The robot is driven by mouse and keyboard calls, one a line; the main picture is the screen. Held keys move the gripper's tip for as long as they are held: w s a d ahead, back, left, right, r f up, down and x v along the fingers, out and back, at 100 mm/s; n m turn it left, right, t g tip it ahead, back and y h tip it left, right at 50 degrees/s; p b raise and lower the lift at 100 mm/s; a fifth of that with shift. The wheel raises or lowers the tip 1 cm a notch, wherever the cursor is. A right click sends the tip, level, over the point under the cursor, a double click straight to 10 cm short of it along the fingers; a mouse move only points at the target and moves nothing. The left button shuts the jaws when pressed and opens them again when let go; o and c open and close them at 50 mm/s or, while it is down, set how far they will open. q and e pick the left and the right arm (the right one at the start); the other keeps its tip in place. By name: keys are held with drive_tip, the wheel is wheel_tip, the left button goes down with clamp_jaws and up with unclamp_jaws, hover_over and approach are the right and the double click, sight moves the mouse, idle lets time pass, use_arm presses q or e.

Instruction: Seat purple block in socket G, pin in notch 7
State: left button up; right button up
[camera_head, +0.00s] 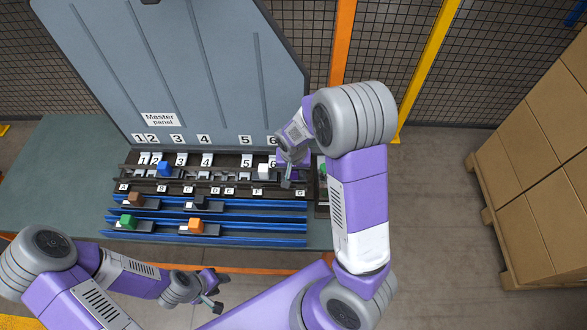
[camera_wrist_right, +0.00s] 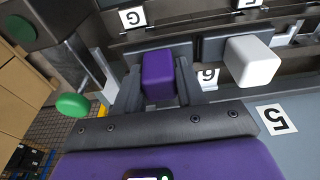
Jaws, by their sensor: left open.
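The purple block (camera_wrist_right: 158,72) sits between the two fingers of my right gripper (camera_wrist_right: 158,92), which look closed on its sides. It is close to a dark grey holder below the G label (camera_wrist_right: 132,17), left of the 6 label (camera_wrist_right: 208,77) in the right wrist view. I cannot tell whether it is seated, and its pin and notch 7 are hidden. In the head view my right gripper (camera_head: 290,172) covers the right end of the rack (camera_head: 150,187), and the block is not clear there. My left gripper (camera_head: 214,293) is open and empty in front of the table.
A white block (camera_wrist_right: 250,60) stands close beside the purple one. A blue block (camera_head: 163,168) is further left on the rack. Brown, black, green and orange blocks are on the nearer blue rails (camera_head: 270,228). A green button (camera_wrist_right: 72,105) is close beside my right fingers. The master panel (camera_head: 190,70) rises behind.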

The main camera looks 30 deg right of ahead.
drive_tip(key=o, duration=0.5)
drive_tip(key=shift+s+a+r+p, duration=0.15)
drive_tip(key=shift+r+p, duration=0.1)
drive_tip(key=shift+r, duration=1)
drive_tip(key=shift+s+a+r+p, duration=0.15)
drive_tip(key=shift+r+p, duration=0.15)
drive_tip(key=shift+r, duration=0.95)
drive_tip(key=shift+s+r+p, duration=0.15)
drive_tip(key=shift+r+p, duration=0.1)
drive_tip(key=shift+r, duration=1)
